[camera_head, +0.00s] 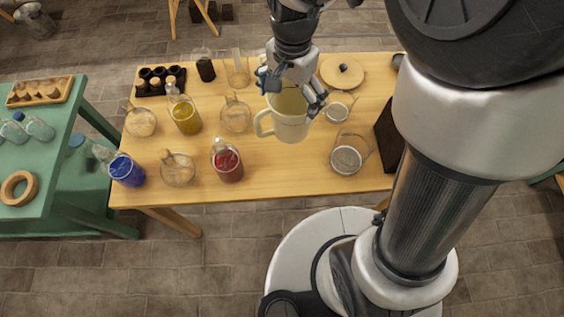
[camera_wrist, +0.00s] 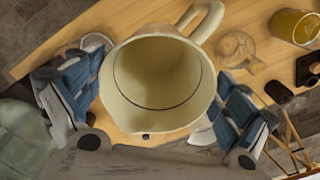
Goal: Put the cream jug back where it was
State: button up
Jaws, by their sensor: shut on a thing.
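The cream jug (camera_head: 290,124) is upright with its handle to the left in the head view. It looks held above the wooden table (camera_head: 300,177). My gripper (camera_head: 291,92) is shut on the jug, with fingers on two opposite sides of its rim. In the wrist view the jug (camera_wrist: 158,80) is seen from above, empty inside, with its handle toward the top. My gripper's blue-padded fingers (camera_wrist: 157,92) press on its left and right sides there. The jug hides part of the table beneath it.
A red-filled jar (camera_head: 228,163) and a round flask (camera_head: 236,116) stand to the jug's left. A glass jar (camera_head: 346,157) stands to its right, near a dark box (camera_head: 388,137). Bare table lies in front of the jug. A green table (camera_head: 50,160) is at left.

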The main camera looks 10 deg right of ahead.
jog(key=s+a+r+m, duration=0.4)
jog(key=m, duration=0.1)
notch_tip(320, 180, down, 20)
jog(key=b, duration=0.7)
jog(key=shift+w+d+r, duration=0.15)
jog(key=shift+w+r, duration=0.1)
jog(key=shift+w, duration=0.05)
jog(key=shift+f+b, duration=0.25)
jog(key=shift+b, duration=0.1)
jog(key=o, duration=1.7)
jog(key=shift+r, duration=0.1)
